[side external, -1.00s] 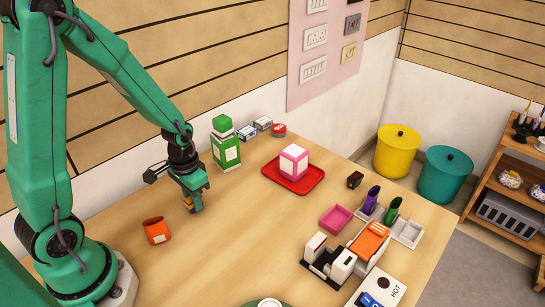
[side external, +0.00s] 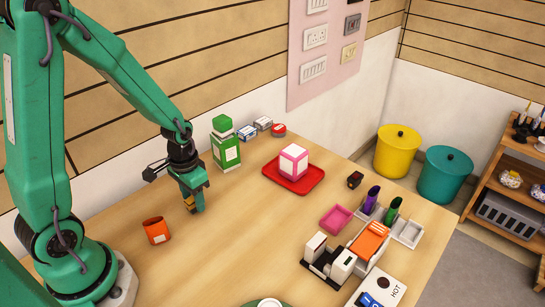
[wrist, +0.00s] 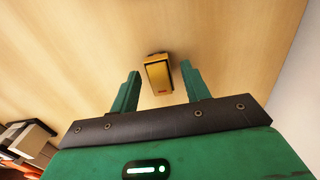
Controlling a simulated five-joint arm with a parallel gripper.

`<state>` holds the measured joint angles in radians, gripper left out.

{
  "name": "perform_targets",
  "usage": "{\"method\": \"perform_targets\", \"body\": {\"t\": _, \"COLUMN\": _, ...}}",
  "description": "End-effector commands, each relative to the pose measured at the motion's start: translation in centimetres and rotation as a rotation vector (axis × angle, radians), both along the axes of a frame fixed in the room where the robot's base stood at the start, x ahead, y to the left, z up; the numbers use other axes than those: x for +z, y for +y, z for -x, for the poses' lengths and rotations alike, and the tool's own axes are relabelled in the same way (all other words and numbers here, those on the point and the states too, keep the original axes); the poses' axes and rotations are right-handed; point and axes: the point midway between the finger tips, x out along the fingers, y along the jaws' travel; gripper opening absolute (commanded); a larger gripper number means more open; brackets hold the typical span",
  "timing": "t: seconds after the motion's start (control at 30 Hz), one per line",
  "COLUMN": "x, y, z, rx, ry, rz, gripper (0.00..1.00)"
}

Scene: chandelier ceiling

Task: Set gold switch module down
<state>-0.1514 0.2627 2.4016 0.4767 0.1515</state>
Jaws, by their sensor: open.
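The gold switch module (wrist: 159,74) lies on the wooden table in the wrist view, a small gold block with a dark edge. It shows in front of and between the two green fingers of my gripper (wrist: 158,90), which are spread apart with space on both sides of it. In the side view my gripper (side external: 195,207) is low at the table, left of the middle, with a bit of gold (side external: 188,203) at its left finger. The fingers hide most of the module there.
A red tray (side external: 309,187) with a pink-and-white box is to the right. The table between is clear.

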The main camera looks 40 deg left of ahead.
Motion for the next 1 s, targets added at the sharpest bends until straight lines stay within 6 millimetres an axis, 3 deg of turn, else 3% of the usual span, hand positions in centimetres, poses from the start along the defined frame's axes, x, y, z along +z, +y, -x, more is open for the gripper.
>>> {"method": "perform_targets", "body": {"t": 0.27, "x": 2.6, "y": 0.0, "z": -0.1, "rx": 0.0, "ry": -0.005, "rz": -0.001, "gripper": 0.47}}
{"method": "perform_targets", "body": {"t": 0.8, "x": 9.6, "y": 0.0, "z": -0.1, "rx": 0.0, "ry": -0.004, "rz": -0.001, "gripper": 0.47}}
{"method": "perform_targets", "body": {"t": 1.0, "x": 11.2, "y": 0.0, "z": 0.0, "rx": 0.0, "ry": -0.001, "rz": 0.0, "gripper": 0.47}}
